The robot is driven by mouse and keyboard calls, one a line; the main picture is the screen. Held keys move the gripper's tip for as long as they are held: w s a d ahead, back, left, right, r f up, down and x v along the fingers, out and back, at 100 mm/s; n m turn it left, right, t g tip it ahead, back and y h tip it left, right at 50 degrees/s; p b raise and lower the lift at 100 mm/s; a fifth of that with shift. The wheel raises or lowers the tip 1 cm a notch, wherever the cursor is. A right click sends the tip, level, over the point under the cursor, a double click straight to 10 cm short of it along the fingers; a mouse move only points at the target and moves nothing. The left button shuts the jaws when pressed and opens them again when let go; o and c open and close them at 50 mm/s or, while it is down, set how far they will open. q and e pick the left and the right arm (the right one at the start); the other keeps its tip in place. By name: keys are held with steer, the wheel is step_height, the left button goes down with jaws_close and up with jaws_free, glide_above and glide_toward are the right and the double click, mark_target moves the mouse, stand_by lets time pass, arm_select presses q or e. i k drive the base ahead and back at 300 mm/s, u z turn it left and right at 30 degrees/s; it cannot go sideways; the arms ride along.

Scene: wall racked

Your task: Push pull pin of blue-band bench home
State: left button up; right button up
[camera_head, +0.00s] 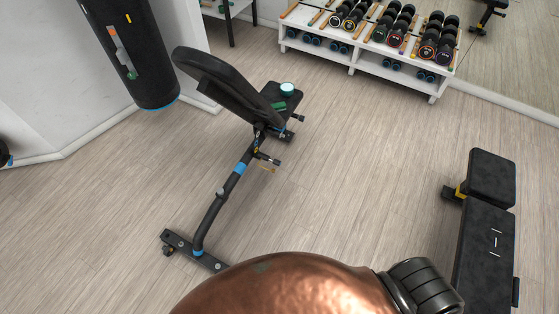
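The blue-band bench (213,210) stands left of centre in the head view. It has a black frame with blue bands, a raised black back pad (221,84) and a black seat pad (285,97). A small pin-like part (274,160) sticks out to the right of the frame below the pads, with a yellowish piece under it. It may be the pull pin; it is too small to tell how far in it sits. Neither of my grippers is in view.
A teal-topped round item (287,88) and a green item lie on the seat. A black punching bag (140,55) hangs at the upper left. A white dumbbell rack (370,62) stands at the back. Another black bench (484,250) is at right. Floor between the benches is clear.

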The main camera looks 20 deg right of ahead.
mark_target(277, 162)
steer(key=k, duration=0.5)
steer(key=z, duration=1.3)
steer(key=i, duration=0.85)
steer(key=u, duration=1.8)
